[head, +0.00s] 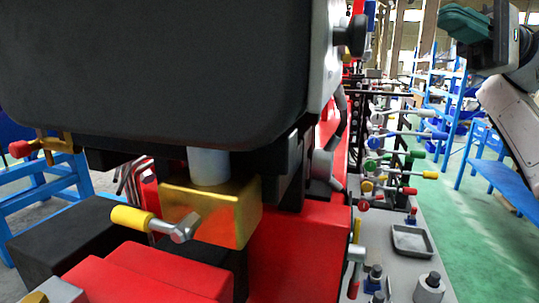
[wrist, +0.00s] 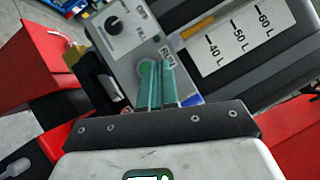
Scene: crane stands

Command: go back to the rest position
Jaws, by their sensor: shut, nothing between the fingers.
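My gripper (head: 462,22) is at the upper right of the head view, held high at the end of my white arm, which enters from the right edge. Its teal fingers also show in the middle of the wrist view (wrist: 160,78), closed together with nothing between them. In the wrist view they overlap a grey control panel (wrist: 133,35) with a black knob (wrist: 115,25) and a green button (wrist: 146,69). The fingertips appear close to that button; I cannot tell whether they touch it.
A large dark housing (head: 160,70) fills the head view's upper left, above red blocks (head: 150,270) and a brass block (head: 225,210). A yellow-handled lever (head: 135,218) sticks out there. Several coloured levers (head: 390,165) line the grey bench. Green floor (head: 470,235) is open at right.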

